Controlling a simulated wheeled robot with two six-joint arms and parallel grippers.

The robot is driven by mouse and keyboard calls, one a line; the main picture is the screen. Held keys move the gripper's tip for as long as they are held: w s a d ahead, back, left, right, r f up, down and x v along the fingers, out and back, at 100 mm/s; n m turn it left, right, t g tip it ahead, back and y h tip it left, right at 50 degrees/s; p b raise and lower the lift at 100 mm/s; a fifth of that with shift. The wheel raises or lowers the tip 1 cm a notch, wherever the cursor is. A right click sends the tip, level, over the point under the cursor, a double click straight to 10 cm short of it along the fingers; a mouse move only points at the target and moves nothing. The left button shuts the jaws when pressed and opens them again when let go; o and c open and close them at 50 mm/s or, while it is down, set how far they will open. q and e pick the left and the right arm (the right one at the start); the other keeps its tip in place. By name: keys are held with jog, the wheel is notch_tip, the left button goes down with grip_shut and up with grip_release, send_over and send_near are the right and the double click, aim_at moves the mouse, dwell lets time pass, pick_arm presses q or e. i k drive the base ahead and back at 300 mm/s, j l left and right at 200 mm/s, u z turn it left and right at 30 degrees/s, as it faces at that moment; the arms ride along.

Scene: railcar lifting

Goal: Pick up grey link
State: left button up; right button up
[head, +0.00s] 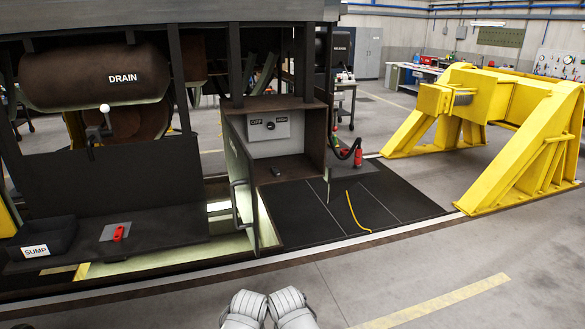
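I cannot single out the grey link with certainty. A small dark grey piece (276,171) lies on the floor of the open cabinet (317,147), below a grey switch panel (269,126) marked OFF. A flat grey plate (115,231) with a red piece (119,233) on it lies on the dark ledge at the left. Two pale grey ends of my arms show side by side at the bottom edge, the left one (245,309) and the right one (291,307). Both are far from these pieces. Their fingers cannot be made out.
A black bin marked SUMP (41,239) sits on the left ledge. The cabinet door (241,188) stands open. A yellow cord (352,211) lies on the black mat (400,200). A red-ended hose (357,158) hangs right of the cabinet. A yellow stand (530,150) fills the right. Grey floor in front is clear.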

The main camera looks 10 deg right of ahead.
aim_at(275, 170)
jog(key=i+j+z, duration=0.1)
jog(key=i+l, duration=0.25)
jog(key=l, duration=0.15)
jog(key=i+l, duration=0.25)
jog(key=l, duration=0.15)
jog(key=i+l, duration=0.25)
jog(key=l, duration=0.2)
jog(key=i+l, duration=0.25)
jog(key=l, duration=0.15)
jog(key=i+l, duration=0.25)
jog(key=l, duration=0.15)
jog(key=i+l, duration=0.25)
jog(key=l, duration=0.15)
